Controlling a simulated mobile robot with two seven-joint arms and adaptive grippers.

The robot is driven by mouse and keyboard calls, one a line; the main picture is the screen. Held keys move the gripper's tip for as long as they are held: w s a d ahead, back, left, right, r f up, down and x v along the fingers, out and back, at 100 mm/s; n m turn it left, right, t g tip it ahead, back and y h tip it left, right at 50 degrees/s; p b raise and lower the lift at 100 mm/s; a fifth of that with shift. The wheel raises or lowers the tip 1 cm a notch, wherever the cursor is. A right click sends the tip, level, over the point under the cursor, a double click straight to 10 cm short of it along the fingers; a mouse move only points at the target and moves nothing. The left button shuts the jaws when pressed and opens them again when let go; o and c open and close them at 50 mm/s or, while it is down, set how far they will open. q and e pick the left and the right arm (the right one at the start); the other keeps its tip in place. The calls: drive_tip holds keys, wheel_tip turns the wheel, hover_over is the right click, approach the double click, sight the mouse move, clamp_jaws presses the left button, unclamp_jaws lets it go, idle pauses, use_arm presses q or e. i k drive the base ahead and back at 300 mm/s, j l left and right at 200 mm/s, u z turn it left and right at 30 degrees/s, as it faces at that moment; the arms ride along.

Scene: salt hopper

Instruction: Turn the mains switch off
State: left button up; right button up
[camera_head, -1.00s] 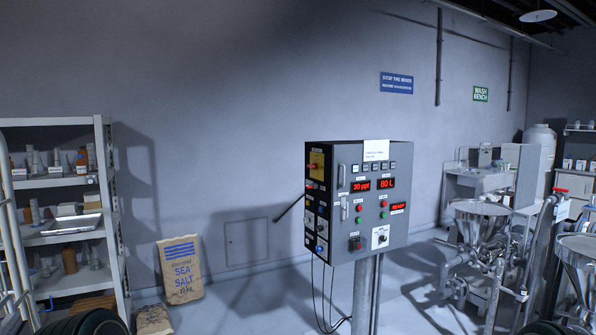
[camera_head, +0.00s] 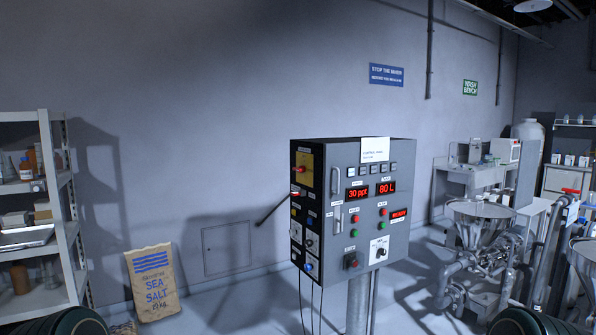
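The grey control panel (camera_head: 397,240) stands on a post (camera_head: 358,305) ahead of me, a little right of centre. Its narrow left side carries a yellow plate (camera_head: 306,160) with a red knob (camera_head: 300,171). Below it, a dark lever (camera_head: 273,208) sticks out to the left and slopes down. The labels there are too small to read, so I cannot tell which control is the mains switch. The front displays glow red, reading 30 ppt (camera_head: 358,192) and 80 L (camera_head: 387,188). Neither gripper is in view.
A shelf unit (camera_head: 61,160) stands at the left, with a sea salt sack (camera_head: 153,283) against the wall. Metal hoppers (camera_head: 483,211) and pipes crowd the right. Loose cables hang under the panel. Floor shows between sack and post.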

sight(302, 169)
drive_tip(key=i+j+z, duration=0.3)
drive_tip(key=i+j, duration=0.4)
drive_tip(key=i+j+z, duration=0.3)
drive_tip(key=i+j, duration=0.4)
drive_tip(key=j, duration=0.2)
